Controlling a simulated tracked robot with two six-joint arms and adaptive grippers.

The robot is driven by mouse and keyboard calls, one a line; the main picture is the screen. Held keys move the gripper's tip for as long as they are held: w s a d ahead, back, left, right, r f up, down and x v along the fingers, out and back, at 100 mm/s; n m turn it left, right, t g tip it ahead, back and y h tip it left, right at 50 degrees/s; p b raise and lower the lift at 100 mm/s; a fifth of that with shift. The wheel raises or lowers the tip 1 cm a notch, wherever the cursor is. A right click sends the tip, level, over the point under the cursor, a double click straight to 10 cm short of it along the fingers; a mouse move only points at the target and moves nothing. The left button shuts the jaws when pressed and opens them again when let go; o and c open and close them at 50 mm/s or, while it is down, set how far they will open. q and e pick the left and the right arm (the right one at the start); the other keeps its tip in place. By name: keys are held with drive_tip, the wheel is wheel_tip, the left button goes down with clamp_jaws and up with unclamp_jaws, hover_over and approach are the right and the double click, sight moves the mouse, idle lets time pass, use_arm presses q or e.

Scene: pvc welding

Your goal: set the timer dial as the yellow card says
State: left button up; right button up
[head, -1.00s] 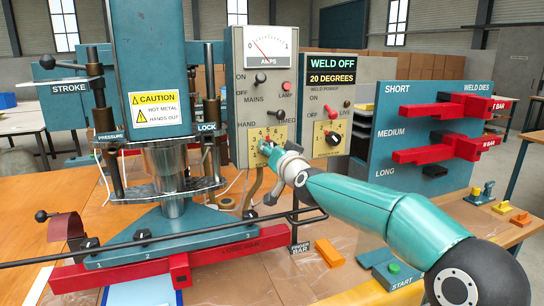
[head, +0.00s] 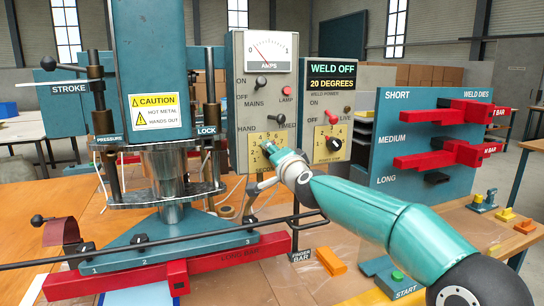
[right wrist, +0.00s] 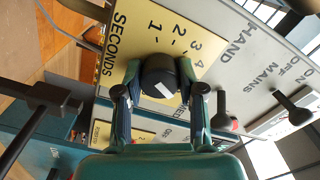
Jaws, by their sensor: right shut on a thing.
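The timer dial is a dark round knob (right wrist: 160,76) with a white mark, on a yellow plate (right wrist: 135,40) printed SECONDS with numbers, in the right wrist view. My right gripper (right wrist: 160,94) is shut on the dial, one finger on each side. In the head view the right gripper (head: 268,148) reaches the yellow timer plate (head: 257,160) and hides the dial. The white mark points toward the numbers, but I cannot tell exactly which. A yellow-and-white caution card (head: 155,111) is on the press; I see no readable card with a timer setting. My left gripper is not in view.
The mains switch (head: 261,83) and HAND/TIMED switch (head: 281,118) sit above the timer plate. The weld power dial (head: 333,144) is to the right. A dark rod (head: 180,241) and red long bar (head: 240,257) lie below. The die rack (head: 400,105) stands right.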

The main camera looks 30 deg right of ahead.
drive_tip(key=shift+f, duration=0.35)
drive_tip(key=o, duration=1.1)
drive_tip(key=shift+r, duration=0.1)
drive_tip(key=shift+o, duration=0.2)
drive_tip(key=shift+r, duration=0.1)
drive_tip(key=v, duration=1.2)
drive_tip(key=shift+d, duration=0.1)
